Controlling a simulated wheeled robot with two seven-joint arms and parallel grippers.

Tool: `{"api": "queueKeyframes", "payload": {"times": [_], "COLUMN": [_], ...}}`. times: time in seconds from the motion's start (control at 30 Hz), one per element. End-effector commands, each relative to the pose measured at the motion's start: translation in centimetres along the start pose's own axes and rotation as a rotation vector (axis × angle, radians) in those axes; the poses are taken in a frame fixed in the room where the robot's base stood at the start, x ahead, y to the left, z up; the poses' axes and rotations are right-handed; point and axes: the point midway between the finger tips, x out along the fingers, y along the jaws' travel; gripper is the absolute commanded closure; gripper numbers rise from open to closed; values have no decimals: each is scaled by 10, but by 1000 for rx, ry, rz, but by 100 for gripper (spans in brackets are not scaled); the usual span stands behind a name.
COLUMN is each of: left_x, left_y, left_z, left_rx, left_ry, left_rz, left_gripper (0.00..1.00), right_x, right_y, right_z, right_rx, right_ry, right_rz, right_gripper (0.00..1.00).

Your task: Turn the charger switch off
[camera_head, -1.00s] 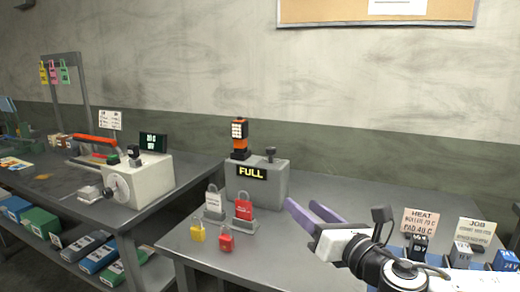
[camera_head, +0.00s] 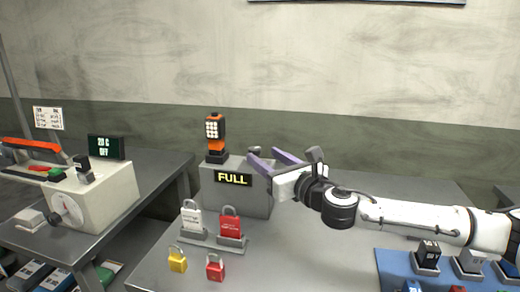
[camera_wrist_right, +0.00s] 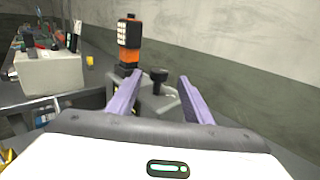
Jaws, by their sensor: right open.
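The charger is a grey box (camera_head: 212,192) with a lit display (camera_head: 233,179) reading FULL. An orange and black handheld unit (camera_head: 215,135) stands upright on its top left. The charger's dark switch (camera_wrist_right: 158,75) sticks up from its top in the right wrist view; in the head view my gripper hides it. My right gripper (camera_head: 266,155) has purple fingers, open and empty, reaching over the charger's right end. In the wrist view the switch shows between the two fingers, beyond their tips; I cannot tell any contact. My left gripper is not in view.
A white padlock (camera_head: 191,217) and a red padlock (camera_head: 230,223) stand before the charger, with yellow (camera_head: 177,260) and small red (camera_head: 215,268) padlocks nearer. A cream machine (camera_head: 108,195) stands left. A blue tray (camera_head: 388,267) lies right.

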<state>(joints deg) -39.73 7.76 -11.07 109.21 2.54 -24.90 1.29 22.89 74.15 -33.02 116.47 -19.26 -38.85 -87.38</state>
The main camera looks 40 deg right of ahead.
Motion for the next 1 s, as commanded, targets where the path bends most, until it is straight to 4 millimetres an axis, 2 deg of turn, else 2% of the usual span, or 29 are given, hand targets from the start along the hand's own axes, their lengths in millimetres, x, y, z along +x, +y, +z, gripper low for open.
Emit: {"api": "queueKeyframes", "payload": {"times": [0.2,0.57,0.6,0.67,0.83,1.0], "left_x": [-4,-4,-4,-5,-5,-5], "left_y": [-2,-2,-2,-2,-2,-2], "left_z": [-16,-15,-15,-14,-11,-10], "left_rx": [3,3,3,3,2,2], "left_ry": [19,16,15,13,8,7], "left_rz": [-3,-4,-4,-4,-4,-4], "left_gripper": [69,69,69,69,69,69], "right_x": [26,32,32,32,32,32], "right_y": [1,1,1,1,1,0], "right_z": [1,-1,-1,-1,-1,-1], "right_rx": [3,0,0,0,0,-1], "right_ry": [-1,1,1,1,1,1], "right_rz": [1,2,2,2,2,7], "right_gripper": [53,53,55,65,94,95]}}
